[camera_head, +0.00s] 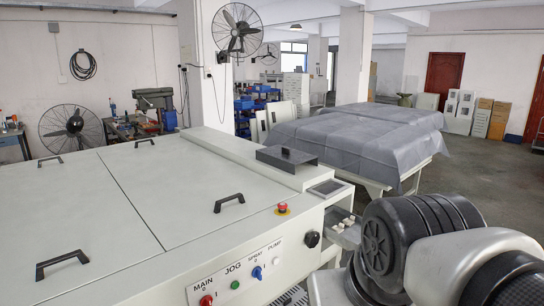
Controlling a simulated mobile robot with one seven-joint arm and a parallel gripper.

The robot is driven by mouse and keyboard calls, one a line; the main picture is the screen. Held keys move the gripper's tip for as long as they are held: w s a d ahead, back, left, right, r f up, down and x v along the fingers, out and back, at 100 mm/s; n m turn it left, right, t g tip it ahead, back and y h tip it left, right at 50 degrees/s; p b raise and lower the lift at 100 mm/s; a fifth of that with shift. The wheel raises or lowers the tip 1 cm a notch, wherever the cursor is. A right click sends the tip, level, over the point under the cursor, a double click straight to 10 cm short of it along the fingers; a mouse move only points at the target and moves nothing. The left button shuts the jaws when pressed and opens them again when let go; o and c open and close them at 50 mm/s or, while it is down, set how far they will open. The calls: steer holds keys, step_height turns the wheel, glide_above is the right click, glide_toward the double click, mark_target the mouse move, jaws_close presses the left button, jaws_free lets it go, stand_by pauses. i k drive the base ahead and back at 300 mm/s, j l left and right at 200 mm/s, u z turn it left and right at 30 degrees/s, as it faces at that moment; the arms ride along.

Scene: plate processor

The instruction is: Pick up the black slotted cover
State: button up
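A dark, flat rectangular piece (287,158), which looks like the black slotted cover, lies on the raised light-grey strip at the right end of the plate processor (75,205). A small upright part shows on its top; any slots are too small to make out. Parts of my arm fill the lower right corner, to the right of the machine and in front of it. The fingers of my gripper do not show, and nothing of mine touches the cover.
Black handles (229,203) stand up from the machine's lids. A red emergency button (283,208), a black knob (311,239) and a panel of coloured switches (235,285) are at its near right side. A grey-draped table (355,140) stands behind. Open floor lies at the right.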

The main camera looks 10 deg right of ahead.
mark_target(284, 158)
steer(key=z, duration=0.15)
steer(key=i+l+z, duration=1.3)
steer(key=i, duration=0.25)
steer(key=i+z, duration=0.4)
steer(key=i, duration=0.25)
steer(key=i+u, duration=0.2)
steer(key=i, duration=0.3)
steer(key=i+u, duration=0.15)
steer(key=i, duration=0.35)
steer(key=i+l+u, duration=0.2)
steer(key=i, duration=0.3)
steer(key=i+j+u, duration=0.15)
steer(key=i+u, duration=0.15)
steer(key=u, duration=0.15)
steer(key=i+u, duration=0.35)
steer(key=u, duration=0.15)
steer(key=i+l+u, duration=0.1)
steer(key=i+u, duration=0.2)
steer(key=u, duration=0.15)
steer(key=i+j+u, duration=0.15)
steer(key=i+u, duration=0.6)
steer(key=i+l+u, duration=0.1)
steer(key=i+u, duration=0.75)
steer(key=i+l+u, duration=0.1)
steer(key=u, duration=0.35)
steer(key=i+l+u, duration=0.3)
steer(key=u, duration=0.2)
steer(key=i, duration=0.1)
